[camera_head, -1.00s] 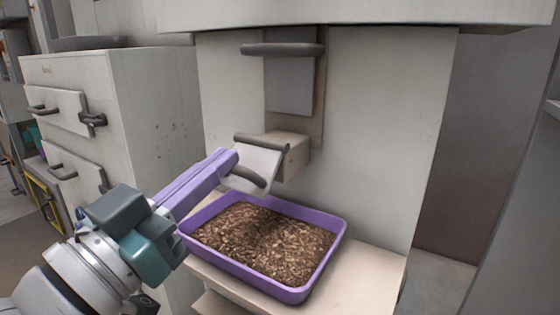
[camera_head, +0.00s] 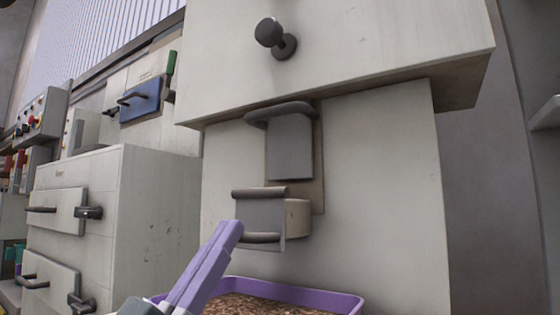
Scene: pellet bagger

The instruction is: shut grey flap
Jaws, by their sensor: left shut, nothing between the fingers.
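The grey flap (camera_head: 258,216) hangs at the front of a small beige spout (camera_head: 298,218) on the pale machine. It has a dark bar along its top and a dark handle (camera_head: 260,238) near its lower edge. It covers the spout's front from here; I cannot tell whether a gap is left behind it. My left gripper (camera_head: 230,233) has purple fingers, shut and empty. My right gripper is not in view.
Above the spout is a grey slide plate (camera_head: 291,148) with a dark handle. A purple tray (camera_head: 335,298) of brown pellets stands below. The hopper box (camera_head: 340,55) with a black knob overhangs the top. A drawer cabinet (camera_head: 155,215) stands left.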

